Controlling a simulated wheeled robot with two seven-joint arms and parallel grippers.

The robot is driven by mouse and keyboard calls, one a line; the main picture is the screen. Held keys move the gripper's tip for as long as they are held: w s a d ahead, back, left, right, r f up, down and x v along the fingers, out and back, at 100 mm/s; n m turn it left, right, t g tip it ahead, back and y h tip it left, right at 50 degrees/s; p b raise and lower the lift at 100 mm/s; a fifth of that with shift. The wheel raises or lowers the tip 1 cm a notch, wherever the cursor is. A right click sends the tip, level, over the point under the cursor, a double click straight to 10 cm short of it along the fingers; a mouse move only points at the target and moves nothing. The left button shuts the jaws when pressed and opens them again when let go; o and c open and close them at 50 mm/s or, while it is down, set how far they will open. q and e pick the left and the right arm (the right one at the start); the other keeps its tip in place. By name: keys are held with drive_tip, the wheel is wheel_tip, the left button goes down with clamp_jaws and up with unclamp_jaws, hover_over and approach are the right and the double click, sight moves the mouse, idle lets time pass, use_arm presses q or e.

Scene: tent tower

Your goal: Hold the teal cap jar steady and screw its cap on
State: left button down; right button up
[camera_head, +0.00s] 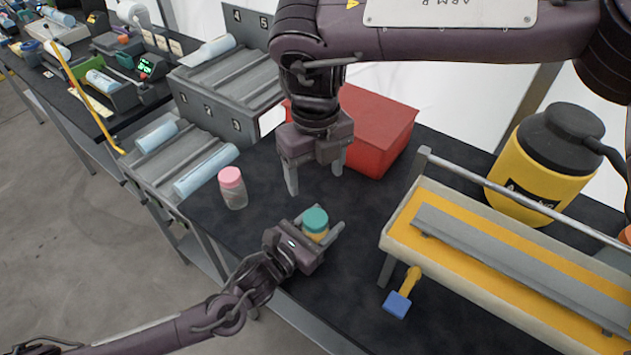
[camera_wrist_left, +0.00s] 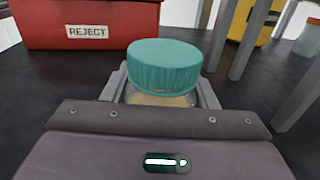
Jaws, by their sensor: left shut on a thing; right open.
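The teal cap jar (camera_head: 315,229) stands upright on the dark table, with amber contents below its teal cap (camera_wrist_left: 164,65). The cap sits on top of the jar; I cannot tell how tight it is. My left gripper (camera_head: 321,231) is shut around the jar's body, its fingers on either side below the cap. My right gripper (camera_head: 315,180) points down, open and empty, above and behind the jar, apart from the cap.
A pink-capped jar (camera_head: 232,187) stands to the left. A red REJECT bin (camera_head: 375,130) is behind. A yellow-topped fixture (camera_head: 500,260) with a blue-ended handle (camera_head: 397,303) lies right, a yellow canister (camera_head: 545,165) beyond it. Grey numbered racks (camera_head: 205,125) stand left.

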use_arm(q)
drive_tip(key=shift+c, duration=2.4)
unclamp_jaws()
drive_tip(key=shift+s+a+f, duration=0.1)
drive_tip(key=shift+s+a, duration=0.15)
drive_tip(key=shift+s, duration=0.05)
drive_tip(key=b+v, duration=0.2)
drive_tip(key=v, duration=0.4)
drive_tip(key=shift+s+a, duration=0.35)
